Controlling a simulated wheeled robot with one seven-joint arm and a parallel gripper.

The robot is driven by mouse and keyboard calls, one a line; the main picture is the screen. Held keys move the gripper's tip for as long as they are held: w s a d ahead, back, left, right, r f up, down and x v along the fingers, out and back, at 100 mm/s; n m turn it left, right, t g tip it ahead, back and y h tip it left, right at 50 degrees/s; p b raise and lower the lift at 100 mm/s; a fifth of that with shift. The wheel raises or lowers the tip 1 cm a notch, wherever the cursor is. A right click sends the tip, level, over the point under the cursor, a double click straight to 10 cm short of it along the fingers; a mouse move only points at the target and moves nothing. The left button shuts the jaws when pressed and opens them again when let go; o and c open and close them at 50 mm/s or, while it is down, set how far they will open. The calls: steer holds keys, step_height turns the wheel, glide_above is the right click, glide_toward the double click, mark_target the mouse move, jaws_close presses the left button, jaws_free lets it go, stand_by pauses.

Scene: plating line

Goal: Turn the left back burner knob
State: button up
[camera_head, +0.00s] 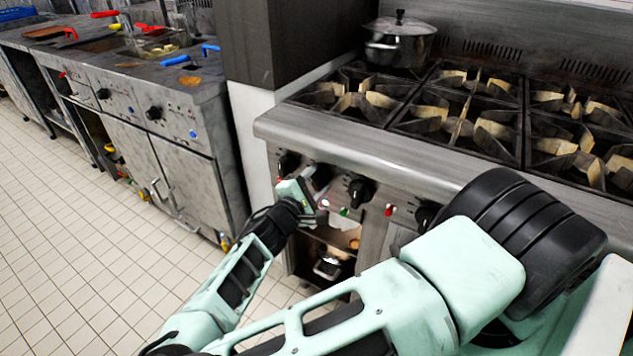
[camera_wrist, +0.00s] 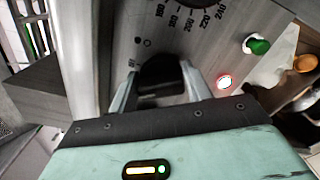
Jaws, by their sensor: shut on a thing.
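A row of black knobs runs along the stove's front panel, with a far left knob (camera_head: 287,163) and a knob to the right of my gripper (camera_head: 360,189). My gripper (camera_head: 314,182) is at the panel between these two. In the wrist view my gripper (camera_wrist: 160,88) is shut on a black knob (camera_wrist: 163,72), one finger on each side. The gripper hides part of the knob in the head view. The left back burner carries a lidded metal pot (camera_head: 398,42).
A lit red lamp (camera_wrist: 224,82) and a green button (camera_wrist: 257,45) sit beside the held knob. An open compartment (camera_head: 328,250) lies below the panel. A counter with fryers (camera_head: 165,110) stands left, across clear tiled floor (camera_head: 70,220).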

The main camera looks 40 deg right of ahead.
steer(key=m, duration=0.2)
steer(key=m+b, duration=0.1)
steer(key=m, duration=0.1)
steer(key=m+b, duration=0.1)
steer(key=shift+f+m, duration=0.25)
steer(key=shift+m, duration=0.15)
stand_by(0.4)
steer(key=o, duration=0.9)
steer(key=shift+s, duration=0.1)
steer(key=shift+a, duration=0.15)
steer(key=b+v, duration=0.1)
steer(key=v, duration=1.6)
steer(key=shift+r, duration=0.1)
